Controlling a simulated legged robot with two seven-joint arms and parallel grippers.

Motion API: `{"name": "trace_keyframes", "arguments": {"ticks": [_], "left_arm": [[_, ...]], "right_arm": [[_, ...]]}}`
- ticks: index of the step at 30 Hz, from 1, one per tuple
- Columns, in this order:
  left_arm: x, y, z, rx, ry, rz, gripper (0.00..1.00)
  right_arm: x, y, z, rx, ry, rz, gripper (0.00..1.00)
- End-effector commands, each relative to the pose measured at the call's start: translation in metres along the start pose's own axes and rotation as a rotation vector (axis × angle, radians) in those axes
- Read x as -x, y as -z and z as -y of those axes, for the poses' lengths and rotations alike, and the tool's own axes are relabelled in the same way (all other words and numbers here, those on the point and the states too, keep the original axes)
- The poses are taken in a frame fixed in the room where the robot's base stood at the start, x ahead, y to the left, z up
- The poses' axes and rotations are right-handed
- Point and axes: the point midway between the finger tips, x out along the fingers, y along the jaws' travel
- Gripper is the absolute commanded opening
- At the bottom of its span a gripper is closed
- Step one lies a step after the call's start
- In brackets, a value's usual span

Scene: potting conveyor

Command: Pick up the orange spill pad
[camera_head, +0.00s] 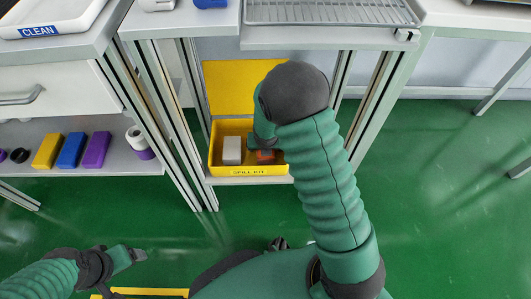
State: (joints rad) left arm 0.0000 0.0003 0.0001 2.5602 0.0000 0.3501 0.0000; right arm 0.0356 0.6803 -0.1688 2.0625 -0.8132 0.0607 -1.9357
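The orange spill pad (265,156) lies in the yellow spill kit box (250,171), right of a white-grey block (232,150). Only a small part of the pad shows. My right arm reaches over the box, and my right gripper (264,146) is down inside it at the pad. The arm and hand hide most of the gripper, so I cannot tell whether it grips the pad. My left gripper (138,255) is low at the left, over the green floor and away from the box. Its fingers are too small to read.
The box sits on a low shelf between metal posts, with a yellow panel (230,87) behind it. A wire rack (330,12) is on the bench above. Yellow, blue and purple blocks (70,150) lie on the left shelf. The floor at the right is clear.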

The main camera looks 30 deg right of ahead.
Motion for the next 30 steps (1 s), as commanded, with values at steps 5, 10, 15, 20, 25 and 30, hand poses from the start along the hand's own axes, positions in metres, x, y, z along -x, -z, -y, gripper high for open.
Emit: {"name": "trace_keyframes", "arguments": {"ticks": [5, 10, 15, 20, 25, 30], "left_arm": [[0.0020, 0.0007, 0.0000, 0.000, 0.000, -0.001, 0.78], [0.0017, 0.0006, 0.0000, 0.000, 0.000, -0.001, 0.78], [0.0014, 0.0005, 0.0000, 0.000, 0.000, -0.001, 0.78], [0.0013, 0.0005, 0.0000, 0.000, 0.000, -0.001, 0.78], [0.0013, 0.0005, 0.0000, 0.000, 0.000, -0.001, 0.78], [0.0013, 0.0005, 0.0000, 0.000, 0.000, -0.001, 0.78]], "right_arm": [[0.0020, -0.0007, -0.0002, 0.000, 0.000, 0.000, 0.82], [0.0002, 0.0002, -0.0001, 0.001, 0.000, 0.000, 0.82], [-0.0021, 0.0013, -0.0002, 0.000, 0.001, 0.000, 0.82], [-0.0027, 0.0014, -0.0003, 0.000, 0.000, 0.000, 0.82], [-0.0026, 0.0014, -0.0002, 0.000, 0.000, 0.000, 0.77], [-0.0026, 0.0013, -0.0002, 0.000, 0.000, 0.000, 0.54]]}}
